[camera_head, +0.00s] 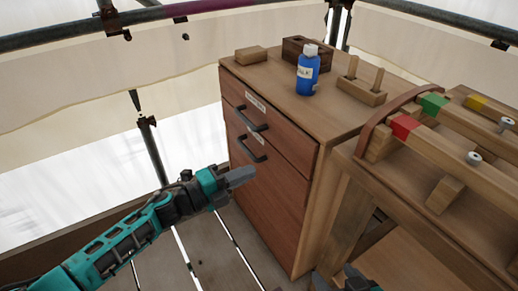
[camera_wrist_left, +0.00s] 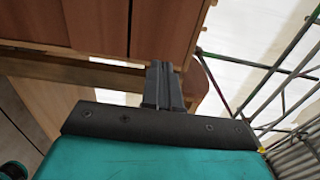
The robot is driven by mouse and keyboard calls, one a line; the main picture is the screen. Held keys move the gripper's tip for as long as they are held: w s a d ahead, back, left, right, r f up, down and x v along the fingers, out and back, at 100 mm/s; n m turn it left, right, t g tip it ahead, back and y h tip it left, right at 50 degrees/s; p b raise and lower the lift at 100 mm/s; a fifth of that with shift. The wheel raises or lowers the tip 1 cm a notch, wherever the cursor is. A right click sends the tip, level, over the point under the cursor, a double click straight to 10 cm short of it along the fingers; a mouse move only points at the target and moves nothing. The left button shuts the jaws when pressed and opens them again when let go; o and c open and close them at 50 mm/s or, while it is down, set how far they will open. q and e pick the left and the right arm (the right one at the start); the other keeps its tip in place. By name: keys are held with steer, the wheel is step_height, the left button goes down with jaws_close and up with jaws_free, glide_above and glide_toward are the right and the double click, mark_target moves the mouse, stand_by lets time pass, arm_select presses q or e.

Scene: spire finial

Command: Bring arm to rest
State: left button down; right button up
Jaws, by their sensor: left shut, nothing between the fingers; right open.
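My left arm (camera_head: 135,230) is teal and dark grey and reaches in from the lower left in the head view. Its gripper (camera_head: 243,174) is shut and empty, in front of the wooden drawer cabinet (camera_head: 265,190). In the left wrist view the two grey fingers (camera_wrist_left: 161,85) lie together with nothing between them. I cannot tell whether the fingertips touch the cabinet front. Only a part of my right gripper (camera_head: 345,280) shows at the bottom edge of the head view; it is open.
The cabinet has dark handles (camera_head: 250,119) on drawers that look closed. On top are a blue bottle (camera_head: 308,72), wooden blocks (camera_head: 251,55) and a pegged block (camera_head: 362,88). A bench (camera_head: 405,205) with colour-marked beams (camera_head: 450,150) stands right. Scaffold poles (camera_head: 155,150) and sheeting lie behind.

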arm_select(q)
steer(key=s+a+f+n+y, duration=0.35)
steer(key=s+n, duration=0.25)
steer(key=n, duration=0.3)
steer(key=s+a+f+n+t+y, duration=0.1)
steer(key=s+a+f+n+y, duration=0.25)
steer(key=s+n, duration=0.4)
steer(key=s+a+f+n+y, duration=0.2)
steer(key=s+n+y, duration=0.3)
steer(key=n, duration=0.4)
steer(key=s+a+r+n+y+p, duration=0.1)
steer(key=s+a+r+p, duration=0.2)
steer(key=r+p, duration=0.5)
steer(key=p, duration=0.5)
steer(key=shift+a+r, duration=0.2)
arm_select(e)
steer(key=s+d+r+h, duration=0.1)
steer(key=d+r, duration=0.2)
steer(key=r, duration=0.6)
steer(key=shift+s, duration=0.25)
steer(key=shift+d, duration=0.1)
